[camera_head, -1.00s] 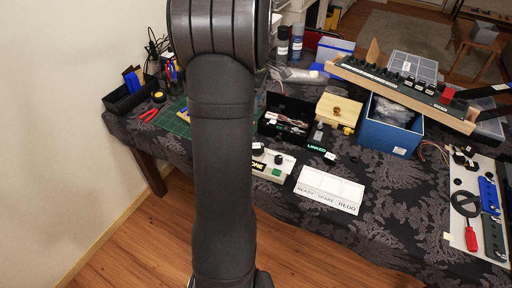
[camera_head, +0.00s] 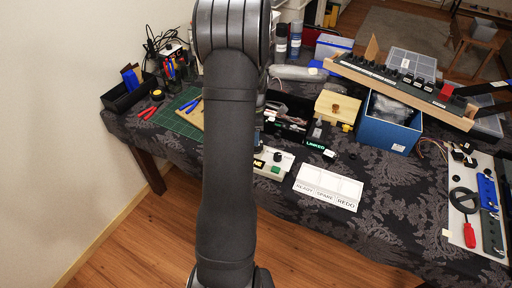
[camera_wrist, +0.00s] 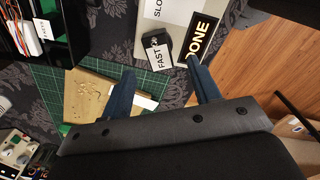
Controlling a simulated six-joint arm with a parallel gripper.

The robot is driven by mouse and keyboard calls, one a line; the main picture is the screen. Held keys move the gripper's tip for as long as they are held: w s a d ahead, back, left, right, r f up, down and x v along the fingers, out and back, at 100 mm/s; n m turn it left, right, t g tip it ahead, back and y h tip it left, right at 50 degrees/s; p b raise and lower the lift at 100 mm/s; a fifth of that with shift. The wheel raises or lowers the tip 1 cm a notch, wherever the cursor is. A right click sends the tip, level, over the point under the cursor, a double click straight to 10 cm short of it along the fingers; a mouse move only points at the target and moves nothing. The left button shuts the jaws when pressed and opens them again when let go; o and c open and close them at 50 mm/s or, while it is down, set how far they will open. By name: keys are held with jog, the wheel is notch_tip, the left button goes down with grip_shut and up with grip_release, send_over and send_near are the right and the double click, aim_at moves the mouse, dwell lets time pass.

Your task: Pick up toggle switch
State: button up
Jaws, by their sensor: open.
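My gripper (camera_wrist: 160,68) is open and empty in the wrist view, its two dark blue fingers apart. Just beyond the fingertips is a black switch-like part (camera_wrist: 150,39) with a white FAST label; I cannot tell for sure that it is the toggle switch. It sits at the edge of a light grey panel (camera_wrist: 188,10) with a SLO… label and a black DONE plate (camera_wrist: 201,36). In the head view this panel (camera_head: 284,163) is partly hidden behind my arm, and so is my gripper.
A green cutting mat (camera_wrist: 45,80) with a brown board (camera_wrist: 85,105) lies by the left finger. A black box (camera_wrist: 15,35) with parts is at upper left. In the head view, a white READY/SPARE/REDO panel (camera_head: 328,183) and a blue box (camera_head: 386,133) lie to the right.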

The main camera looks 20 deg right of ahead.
jog(key=shift+d+f, duration=0.15)
jog(key=shift+f, duration=2.6)
jog(key=c, duration=1.2)
jog(key=shift+r, duration=0.1)
